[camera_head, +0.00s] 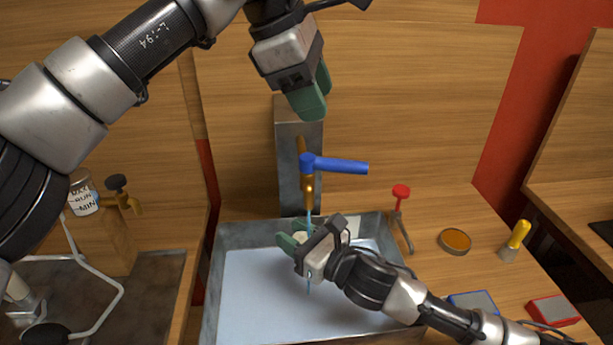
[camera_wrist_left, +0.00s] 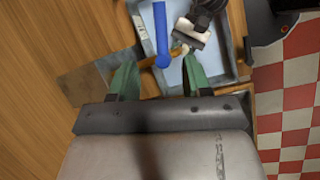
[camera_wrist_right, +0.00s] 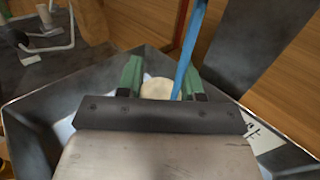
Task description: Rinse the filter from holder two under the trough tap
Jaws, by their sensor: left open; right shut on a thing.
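The trough (camera_head: 225,290) is a grey metal basin with a pale bottom. The tap (camera_head: 307,190) is brass on a grey post, with its blue lever (camera_head: 340,166) pointing right. A thin blue stream of water (camera_wrist_right: 190,52) falls from the tap. My right gripper (camera_head: 292,241) is low over the trough, shut on a round cream-coloured filter (camera_wrist_right: 157,88). The stream passes right beside or onto the filter; I cannot tell exactly which. My left gripper (camera_head: 318,100) is open and empty above the tap; the lever also shows beyond its fingers in the left wrist view (camera_wrist_left: 160,30).
A red-topped tool (camera_head: 401,205), an amber round dish (camera_head: 454,241) and a yellow-handled brush (camera_head: 518,236) stand right of the trough. Blue (camera_head: 472,301) and red (camera_head: 553,311) boxes lie nearer. A labelled can (camera_head: 84,193) stands at left. Air around the left gripper is free.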

